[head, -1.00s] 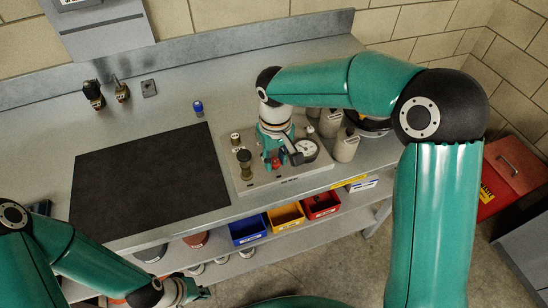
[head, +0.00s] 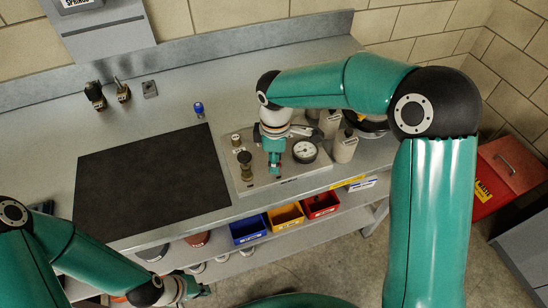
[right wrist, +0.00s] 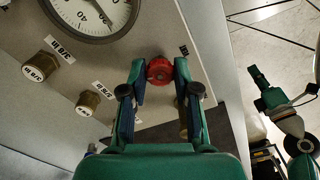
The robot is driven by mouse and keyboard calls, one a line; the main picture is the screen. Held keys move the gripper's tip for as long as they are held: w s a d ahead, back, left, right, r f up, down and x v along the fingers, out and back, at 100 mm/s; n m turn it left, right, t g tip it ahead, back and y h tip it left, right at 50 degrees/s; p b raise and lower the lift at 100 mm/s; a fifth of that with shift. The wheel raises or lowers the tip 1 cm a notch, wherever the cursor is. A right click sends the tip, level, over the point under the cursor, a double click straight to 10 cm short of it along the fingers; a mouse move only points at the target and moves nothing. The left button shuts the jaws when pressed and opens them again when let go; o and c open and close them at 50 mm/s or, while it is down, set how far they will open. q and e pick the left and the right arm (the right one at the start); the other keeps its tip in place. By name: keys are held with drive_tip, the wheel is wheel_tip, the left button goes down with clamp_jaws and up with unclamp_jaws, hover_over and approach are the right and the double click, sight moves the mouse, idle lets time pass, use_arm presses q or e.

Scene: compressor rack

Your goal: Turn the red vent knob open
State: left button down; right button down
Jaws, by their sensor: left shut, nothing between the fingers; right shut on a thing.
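The red vent knob (right wrist: 159,71) is round and sits on the grey panel, in the upper middle of the right wrist view. My right gripper (right wrist: 160,78) has one finger on each side of it and is shut on it. In the head view my right gripper (head: 274,164) points down at the front of the panel (head: 300,182) and hides most of the knob. My left gripper (head: 200,290) is shut and empty at the lower left, in front of the bench and away from the panel.
A pressure gauge (head: 305,151) and brass fittings (right wrist: 88,103) with labels are close beside the knob. Pale canisters (head: 344,147) stand behind the panel's right end. A black mat (head: 150,185) lies to the left. Blue, yellow and red bins sit on the shelf below.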

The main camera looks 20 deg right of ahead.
drive_tip(key=shift+w+r+n, duration=0.1)
drive_tip(key=shift+w+n, duration=0.05)
drive_tip(key=shift+n, duration=1.35)
drive_tip(key=shift+p, duration=0.3)
drive_tip(key=c, duration=0.8)
unclamp_jaws()
drive_tip(key=shift+c, duration=0.2)
wheel_tip(320, 180, up, 12)
